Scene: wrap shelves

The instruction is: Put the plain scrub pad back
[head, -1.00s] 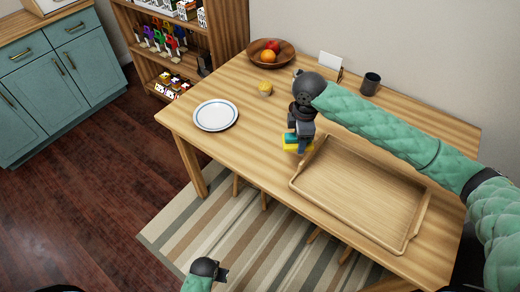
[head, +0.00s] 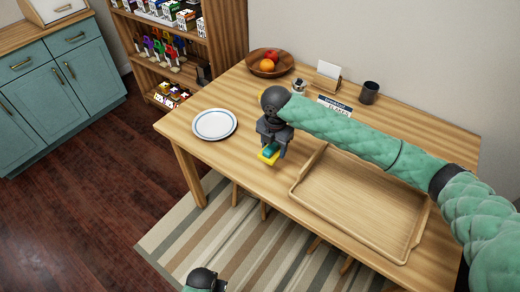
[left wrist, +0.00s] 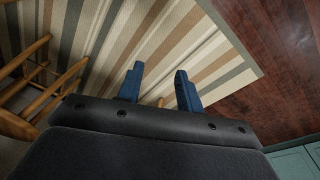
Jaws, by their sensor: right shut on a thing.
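My right gripper (head: 271,150) is shut on a yellow scrub pad (head: 266,158) with a teal part. It holds the pad over the table (head: 235,165), between the plate and the tray. Whether the pad touches the table is hard to tell, and any marking on it is too small to make out. My left gripper (head: 213,283) shows at the bottom edge of the head view. In the left wrist view its two blue fingers (left wrist: 159,88) are apart with nothing between them, above the striped rug.
A white plate (head: 214,124) lies left of the pad, an empty wooden tray (head: 300,193) right of it. Behind are a fruit bowl (head: 252,66), a shaker (head: 299,86), a card holder (head: 327,79), a label card (head: 335,101) and a dark mug (head: 369,93). A stocked shelf (head: 226,45) stands behind left.

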